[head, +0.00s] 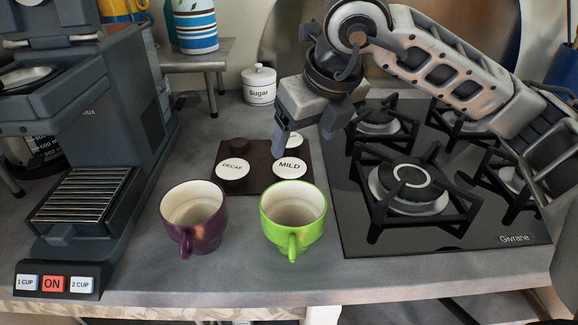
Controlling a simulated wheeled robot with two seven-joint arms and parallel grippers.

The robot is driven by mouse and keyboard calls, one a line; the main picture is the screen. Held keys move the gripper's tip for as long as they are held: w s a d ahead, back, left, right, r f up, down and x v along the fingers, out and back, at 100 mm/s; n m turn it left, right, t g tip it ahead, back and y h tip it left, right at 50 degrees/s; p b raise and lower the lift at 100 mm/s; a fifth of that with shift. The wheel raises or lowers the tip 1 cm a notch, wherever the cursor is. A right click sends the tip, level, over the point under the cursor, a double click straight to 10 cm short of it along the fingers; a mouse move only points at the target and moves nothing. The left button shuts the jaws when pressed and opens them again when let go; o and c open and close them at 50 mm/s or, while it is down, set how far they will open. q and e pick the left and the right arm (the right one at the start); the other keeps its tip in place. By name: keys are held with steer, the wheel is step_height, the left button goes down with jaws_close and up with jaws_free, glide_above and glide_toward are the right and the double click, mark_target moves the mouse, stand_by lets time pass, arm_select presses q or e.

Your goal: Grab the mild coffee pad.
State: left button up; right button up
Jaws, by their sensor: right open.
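The mild coffee pad (290,167) is a round white disc labelled MILD. It lies on the right part of a dark square tray (262,180). A matching pad labelled DECAF (233,171) lies to its left on the tray. Another white pad (295,142), partly hidden by my gripper, lies behind the mild pad. My right gripper (304,143) is open and empty, with its fingers pointing down above the back right of the tray, just behind the mild pad. My left gripper is not in view.
A purple mug (194,217) and a green mug (293,218) stand in front of the tray. A coffee machine (90,130) stands at the left, and a gas hob (430,190) at the right. A white sugar jar (259,86) stands behind the tray.

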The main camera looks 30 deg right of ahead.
mark_target(290, 166)
steer(key=shift+a+p+x, duration=0.15)
steer(key=shift+x, duration=1.5)
steer(key=shift+a+p+x, duration=0.15)
steer(key=shift+x, duration=1.5)
steer(key=shift+w, duration=0.15)
steer(key=c, duration=1)
